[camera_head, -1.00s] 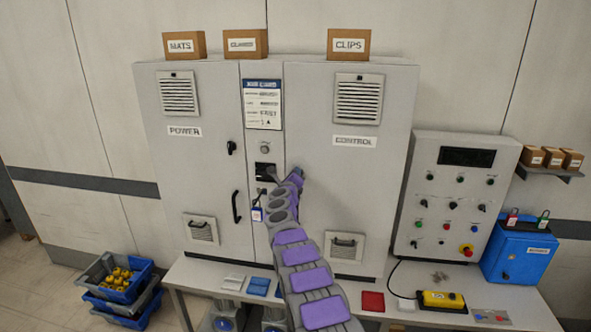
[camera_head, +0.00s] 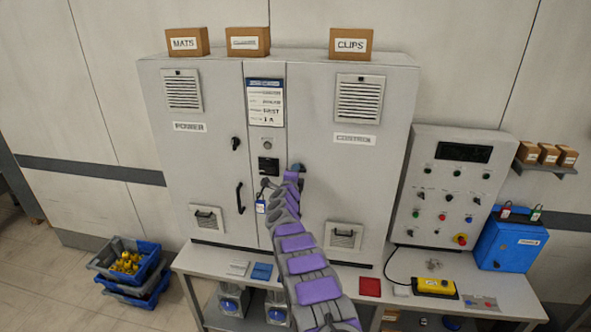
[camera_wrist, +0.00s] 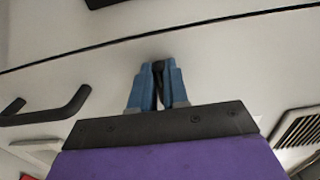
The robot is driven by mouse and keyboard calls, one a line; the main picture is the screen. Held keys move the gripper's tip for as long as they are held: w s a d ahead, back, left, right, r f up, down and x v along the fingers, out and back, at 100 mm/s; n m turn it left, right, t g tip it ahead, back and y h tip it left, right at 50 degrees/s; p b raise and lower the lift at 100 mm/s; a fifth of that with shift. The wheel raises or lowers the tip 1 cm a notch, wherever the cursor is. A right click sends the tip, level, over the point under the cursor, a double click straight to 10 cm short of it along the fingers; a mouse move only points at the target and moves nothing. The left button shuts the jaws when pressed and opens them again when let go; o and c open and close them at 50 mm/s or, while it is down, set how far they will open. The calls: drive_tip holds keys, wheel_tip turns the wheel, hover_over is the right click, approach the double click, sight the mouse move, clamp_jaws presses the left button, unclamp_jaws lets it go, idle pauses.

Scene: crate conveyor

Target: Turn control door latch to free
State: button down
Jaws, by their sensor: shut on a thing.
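The control door (camera_head: 350,190) is the right door of the grey cabinet, marked CONTROL, and it looks closed. Its small dark latch (camera_head: 299,167) shows just past the end of my arm, near the door's left edge. In the wrist view, my gripper (camera_wrist: 158,72) has its two blue fingers closed on the black latch (camera_wrist: 158,68), which shows as a thin strip between them. My fingers and arm hide much of the latch, so its exact angle is hard to tell.
A black handle (camera_wrist: 60,105) stands out from the door at left in the wrist view. A blue-and-white tag (camera_head: 260,206) hangs left of my arm. A yellow pendant (camera_head: 436,287) lies on the bench. A control panel (camera_head: 455,190) stands at right.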

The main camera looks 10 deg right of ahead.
drive_tip(key=shift+a+f, duration=0.15)
idle(0.3)
drive_tip(key=c, duration=1.1)
unclamp_jaws()
drive_tip(key=shift+w+a, duration=0.1)
drive_tip(key=shift+w, duration=0.1)
drive_tip(key=shift+s, duration=0.1)
drive_tip(key=shift+s, duration=0.15)
drive_tip(key=shift+b+v, duration=2.15)
drive_tip(key=shift+v, duration=6.35)
drive_tip(key=shift+a, duration=0.15)
